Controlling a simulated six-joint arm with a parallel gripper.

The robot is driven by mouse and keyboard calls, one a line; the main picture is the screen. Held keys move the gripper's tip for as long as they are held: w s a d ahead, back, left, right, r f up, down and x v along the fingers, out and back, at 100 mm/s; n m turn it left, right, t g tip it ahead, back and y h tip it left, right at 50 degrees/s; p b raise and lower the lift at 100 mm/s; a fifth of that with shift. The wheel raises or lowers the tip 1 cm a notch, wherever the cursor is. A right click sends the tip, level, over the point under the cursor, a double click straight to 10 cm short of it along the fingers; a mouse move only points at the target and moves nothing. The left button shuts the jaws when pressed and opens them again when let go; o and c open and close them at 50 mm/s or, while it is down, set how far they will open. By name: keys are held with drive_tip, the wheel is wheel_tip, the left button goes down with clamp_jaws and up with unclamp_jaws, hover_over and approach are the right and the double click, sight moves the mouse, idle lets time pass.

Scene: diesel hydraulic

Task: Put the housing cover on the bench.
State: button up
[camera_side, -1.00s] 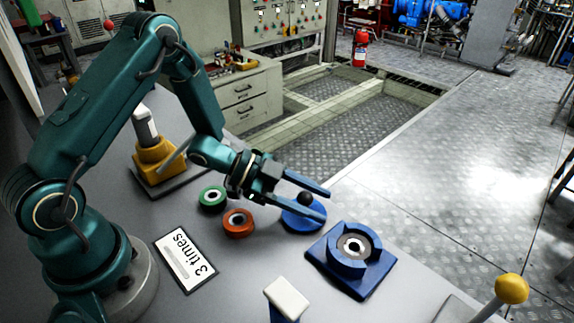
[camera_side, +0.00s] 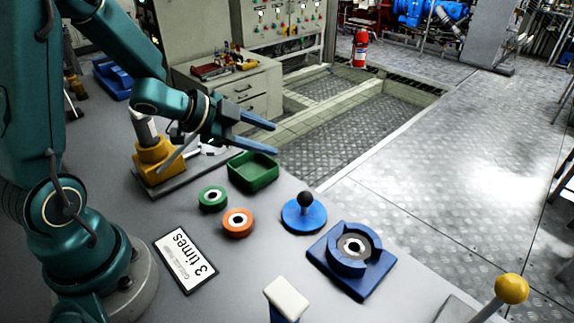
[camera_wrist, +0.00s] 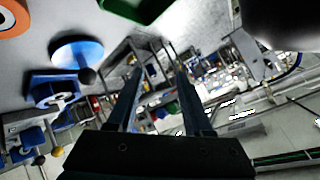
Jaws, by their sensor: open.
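The housing cover looks to be the blue disc with a black ball knob (camera_side: 304,211), lying flat on the grey bench (camera_side: 240,275). It also shows in the wrist view (camera_wrist: 78,55). To its right, the blue housing (camera_side: 352,257) sits on the bench with a metal ring inside its open top. My gripper (camera_side: 274,138) is open and empty, raised up and to the left of the cover, above and behind the green tray (camera_side: 253,172). Its two fingers (camera_wrist: 160,98) stand apart with nothing between them in the wrist view.
A green ring (camera_side: 212,198) and an orange ring (camera_side: 238,222) lie left of the cover. A yellow lever stand (camera_side: 157,160) is beside my arm.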

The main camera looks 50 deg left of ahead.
drive_tip(key=s+a+r+n+g+y, duration=0.1)
drive_tip(key=s+a+r+n+y, duration=0.2)
drive_tip(key=s+r+n+y, duration=0.4)
drive_tip(key=s+d+n+g+h, duration=0.3)
drive_tip(key=s+d, duration=0.5)
drive_tip(key=s, duration=0.3)
drive_tip(key=shift+d+f+n+g+h, duration=0.3)
drive_tip(key=shift+d+f+g+h, duration=0.1)
drive_tip(key=shift+g+h, duration=0.1)
